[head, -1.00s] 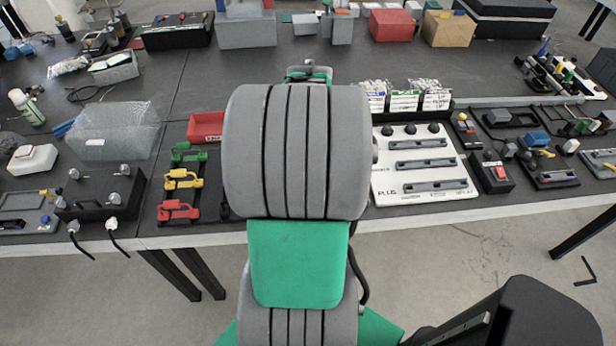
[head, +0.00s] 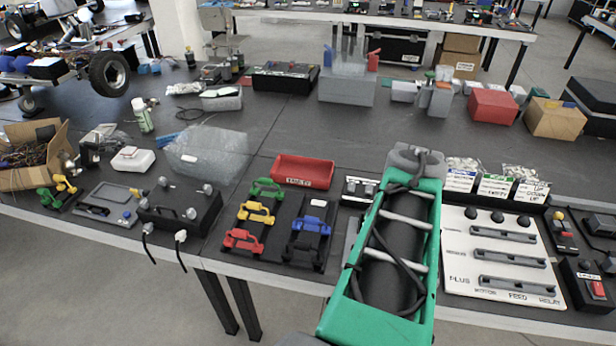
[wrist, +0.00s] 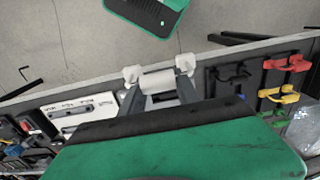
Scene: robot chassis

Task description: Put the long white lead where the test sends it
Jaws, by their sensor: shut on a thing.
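In the wrist view my gripper (wrist: 160,88) is shut on a white piece with two blocky ends and a thick pale bar, which looks like the long white lead (wrist: 158,79). It is near the table's front edge, between the white panel and the coloured leads. In the head view my forearm hides the gripper and the lead. The black test box (head: 178,210) with knobs and two hanging cables stands at left. The white panel (head: 500,270) with three long grey slots lies at right. Any test reading is too small to make out.
Green, yellow and red leads (head: 255,215) sit beside a rack with a blue lead (head: 310,225) and black ones. A red tray (head: 303,171) stands behind them. Bubble wrap (head: 207,150) and labelled bags (head: 497,183) are nearby.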

